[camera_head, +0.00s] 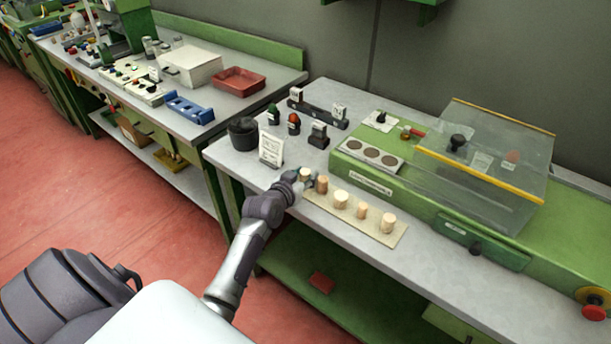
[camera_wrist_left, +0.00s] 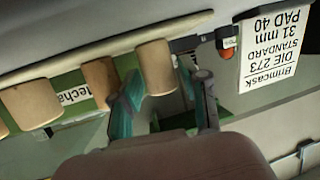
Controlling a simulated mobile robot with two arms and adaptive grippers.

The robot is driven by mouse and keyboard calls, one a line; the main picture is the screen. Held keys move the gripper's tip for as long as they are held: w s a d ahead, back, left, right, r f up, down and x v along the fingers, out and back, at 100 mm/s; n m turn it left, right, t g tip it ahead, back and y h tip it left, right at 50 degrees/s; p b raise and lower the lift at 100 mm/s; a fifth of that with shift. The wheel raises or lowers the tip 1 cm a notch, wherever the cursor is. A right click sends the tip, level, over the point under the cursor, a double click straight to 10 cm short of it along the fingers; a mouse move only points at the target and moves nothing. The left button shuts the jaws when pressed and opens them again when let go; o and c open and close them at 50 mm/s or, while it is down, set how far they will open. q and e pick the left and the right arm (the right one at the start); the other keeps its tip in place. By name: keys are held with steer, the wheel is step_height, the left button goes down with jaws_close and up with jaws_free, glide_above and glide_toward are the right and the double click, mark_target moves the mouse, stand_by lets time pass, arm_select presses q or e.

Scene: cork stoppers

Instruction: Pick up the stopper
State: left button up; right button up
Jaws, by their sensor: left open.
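A row of several cork stoppers stands upright on a tan strip (camera_head: 402,236) on the grey bench. The stopper at the left end (camera_head: 304,174) is pale; a slimmer, browner one (camera_head: 322,184) stands beside it. My left gripper (camera_head: 298,184) is at that left end. In the wrist view, which is upside down, the open fingers (camera_wrist_left: 157,92) are on either side of the pale end stopper (camera_wrist_left: 155,67), with visible gaps. The browner stopper (camera_wrist_left: 100,77) is just outside one finger. My right gripper is not in view.
A white label card (camera_head: 271,150) and a dark pot (camera_head: 242,132) stand left of my left gripper. A green machine with a clear cover (camera_head: 490,150) is behind the row. Dark-handled tools (camera_head: 294,124) stand behind the gripper. The bench's front edge is close to the strip.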

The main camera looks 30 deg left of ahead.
arm_select(q)
steer(key=shift+w+a+f, duration=0.1)
steer(key=shift+w+f, duration=0.1)
steer(key=shift+w, duration=0.25)
steer(key=shift+s, duration=0.1)
steer(key=c, duration=0.5)
steer(key=shift+r, duration=0.15)
